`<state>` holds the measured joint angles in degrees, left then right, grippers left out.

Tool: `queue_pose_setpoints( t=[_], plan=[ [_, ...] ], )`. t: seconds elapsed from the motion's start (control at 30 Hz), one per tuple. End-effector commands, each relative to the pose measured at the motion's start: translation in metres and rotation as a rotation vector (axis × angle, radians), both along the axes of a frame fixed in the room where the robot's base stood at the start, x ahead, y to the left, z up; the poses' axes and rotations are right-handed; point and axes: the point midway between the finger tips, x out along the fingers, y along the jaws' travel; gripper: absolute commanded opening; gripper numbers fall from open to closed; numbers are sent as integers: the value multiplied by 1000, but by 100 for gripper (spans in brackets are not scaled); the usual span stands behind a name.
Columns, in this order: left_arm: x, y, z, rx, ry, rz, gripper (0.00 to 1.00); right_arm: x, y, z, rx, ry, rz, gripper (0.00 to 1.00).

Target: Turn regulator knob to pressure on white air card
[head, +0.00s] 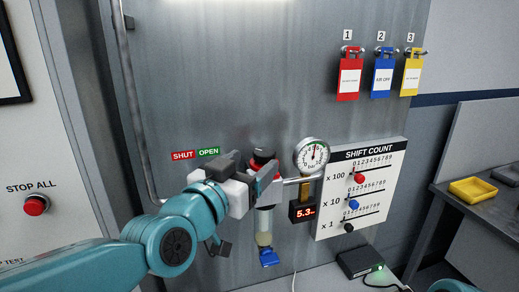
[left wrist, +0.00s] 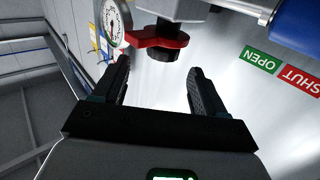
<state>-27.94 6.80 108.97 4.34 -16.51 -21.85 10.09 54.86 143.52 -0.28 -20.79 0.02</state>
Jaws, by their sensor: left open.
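The pressure gauge (head: 312,156) is round and white, on the wall panel, with a red display (head: 303,212) reading about 5.3 below it. The dark regulator knob (head: 264,149) is left of the gauge, above a red ring. My left gripper (head: 243,187) is close to the regulator and partly hides it. In the left wrist view, my open left gripper (left wrist: 160,78) has a black knob (left wrist: 163,53) with red (left wrist: 158,39) ahead, between its fingertip directions and apart from them. I cannot make out a white air card. My right gripper is not in view.
Red (head: 348,84), blue (head: 382,82) and yellow (head: 411,78) tags hang at upper right. The shift count board (head: 330,220) is close on the right. SHUT and OPEN labels (head: 196,153) are left of the knob. A red stop button (head: 35,205) is far left.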

Motion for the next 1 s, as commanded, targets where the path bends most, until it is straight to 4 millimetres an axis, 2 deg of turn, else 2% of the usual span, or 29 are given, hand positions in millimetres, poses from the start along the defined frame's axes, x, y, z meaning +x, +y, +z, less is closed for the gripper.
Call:
queue_pose_setpoints(
  t=[0.1,0.3,0.63,0.67,0.8,0.83,1.0],
  plan=[
    [22,-10,2,1,3,1,72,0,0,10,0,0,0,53],
    [43,-19,1,0,1,3,72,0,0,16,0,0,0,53],
    [47,-20,0,-1,0,4,72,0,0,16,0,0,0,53],
    [47,-20,0,-1,0,4,65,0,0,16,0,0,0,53],
    [47,-20,0,-1,0,4,20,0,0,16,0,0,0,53],
    [46,-20,0,-1,0,4,17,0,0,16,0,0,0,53],
    [46,-20,1,-2,1,6,17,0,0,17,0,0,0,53]
  ],
)
